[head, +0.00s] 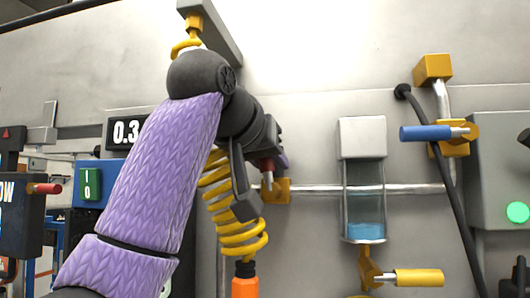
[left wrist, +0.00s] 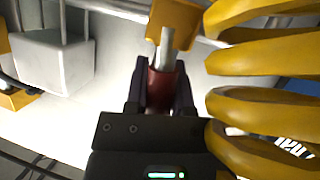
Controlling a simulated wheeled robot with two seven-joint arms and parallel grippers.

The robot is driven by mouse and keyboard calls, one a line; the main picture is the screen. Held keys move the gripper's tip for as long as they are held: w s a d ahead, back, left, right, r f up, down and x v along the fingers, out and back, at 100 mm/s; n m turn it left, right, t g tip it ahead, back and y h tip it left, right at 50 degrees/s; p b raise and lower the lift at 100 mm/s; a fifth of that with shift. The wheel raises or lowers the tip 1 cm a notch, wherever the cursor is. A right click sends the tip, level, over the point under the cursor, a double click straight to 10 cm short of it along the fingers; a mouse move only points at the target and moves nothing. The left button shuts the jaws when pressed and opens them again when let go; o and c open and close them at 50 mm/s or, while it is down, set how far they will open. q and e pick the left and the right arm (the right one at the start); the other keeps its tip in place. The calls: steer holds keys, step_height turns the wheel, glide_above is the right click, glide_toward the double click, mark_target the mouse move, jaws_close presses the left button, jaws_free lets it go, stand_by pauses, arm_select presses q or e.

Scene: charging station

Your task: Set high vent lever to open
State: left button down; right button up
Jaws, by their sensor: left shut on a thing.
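A lever with a dark red handle (head: 266,165) sits on a yellow valve body (head: 281,191) on the wall pipe, in the middle of the head view. My left gripper (head: 262,176) is shut on this red handle and partly hides it. In the left wrist view the red handle (left wrist: 163,88) lies between the two dark fingers (left wrist: 162,98), with its metal stem running up into the yellow block (left wrist: 173,20). No label shows which lever is the high vent. My right gripper does not show.
A coiled yellow hose (head: 240,238) hangs close beside my left gripper and fills the right of the wrist view. A sight glass (head: 363,190) with blue liquid, a blue-handled lever (head: 425,133) and a yellow-handled lever (head: 418,278) are to the right. A display (head: 126,131) is partly hidden.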

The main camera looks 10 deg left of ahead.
arm_select(q)
steer(key=shift+d+m+y, duration=0.3)
steer(key=shift+m+y, duration=0.1)
stand_by(0.3)
steer(key=shift+f, duration=0.1)
steer(key=shift+c, duration=2.3)
jaws_free()
steer(key=b+v, duration=0.3)
steer(key=v, duration=0.7)
